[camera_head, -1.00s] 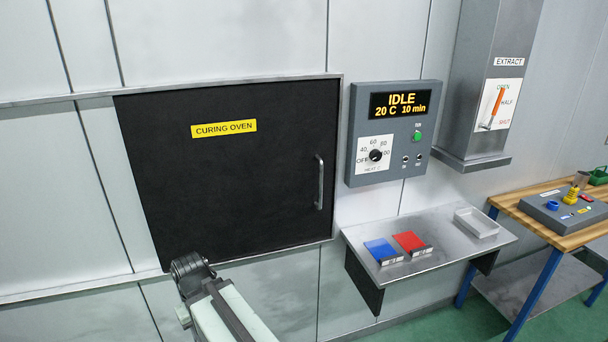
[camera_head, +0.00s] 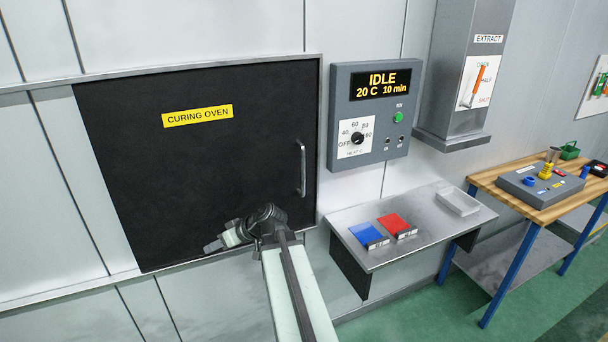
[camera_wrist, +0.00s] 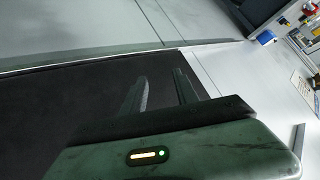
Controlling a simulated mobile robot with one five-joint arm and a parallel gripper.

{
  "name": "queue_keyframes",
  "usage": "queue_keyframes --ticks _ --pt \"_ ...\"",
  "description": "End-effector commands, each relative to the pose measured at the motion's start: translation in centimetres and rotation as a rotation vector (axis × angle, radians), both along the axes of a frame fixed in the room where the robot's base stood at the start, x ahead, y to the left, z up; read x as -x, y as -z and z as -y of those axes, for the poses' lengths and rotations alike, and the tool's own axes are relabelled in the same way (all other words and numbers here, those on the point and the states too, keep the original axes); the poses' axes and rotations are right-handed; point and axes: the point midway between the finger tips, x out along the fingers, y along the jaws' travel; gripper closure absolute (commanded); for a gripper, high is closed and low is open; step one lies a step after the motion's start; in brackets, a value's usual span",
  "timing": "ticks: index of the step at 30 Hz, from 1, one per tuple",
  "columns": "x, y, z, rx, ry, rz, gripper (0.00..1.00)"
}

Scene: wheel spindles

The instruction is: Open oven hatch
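The oven hatch (camera_head: 200,170) is a large black door with a yellow CURING OVEN label. It is closed, flush in its frame. Its grey vertical bar handle (camera_head: 302,168) is near the right edge. My gripper (camera_head: 210,246) is low in front of the hatch's bottom edge, left of and below the handle, and apart from it. In the wrist view, my gripper's two dark fingers (camera_wrist: 160,82) stand apart with nothing between them. Black hatch surface (camera_wrist: 60,110) fills the left of that view.
A control panel (camera_head: 368,110) reading IDLE, 20 C, 10 min is right of the hatch. Below it, a metal shelf (camera_head: 415,222) juts out with a blue tray, a red tray and a white tray. A workbench (camera_head: 545,215) stands further right.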

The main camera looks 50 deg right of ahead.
Motion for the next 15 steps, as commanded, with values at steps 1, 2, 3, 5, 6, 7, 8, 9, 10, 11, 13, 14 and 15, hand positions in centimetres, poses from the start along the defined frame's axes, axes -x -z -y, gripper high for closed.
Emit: queue_keyframes --ticks 1,2,3,5,6,7,8,9,10,11,13,14,15 --pt "0.1 -1.8 6.0 0.008 0.073 0.136 0.64" --pt "0.4 -3.2 9.3 0.023 0.115 0.223 0.64" --pt "1.2 -5.0 13.7 0.051 0.177 0.328 0.64" --pt "3.0 -7.6 19.8 0.105 0.273 0.461 0.64" --pt "4.5 -9.0 23.3 0.142 0.332 0.53 0.64" --pt "5.6 -9.9 25.5 0.169 0.373 0.573 0.64" --pt "6.6 -10.6 27.5 0.192 0.409 0.606 0.64" --pt "7.9 -11.4 29.5 0.22 0.449 0.644 0.64" --pt "8.7 -11.9 30.8 0.237 0.475 0.664 0.64" --pt "9.3 -12.3 31.8 0.252 0.495 0.68 0.64" --pt "10.3 -12.9 33.2 0.274 0.524 0.704 0.64" --pt "10.6 -13.0 33.5 0.279 0.531 0.708 0.64" --pt "10.7 -13.1 33.7 0.283 0.536 0.711 0.64"
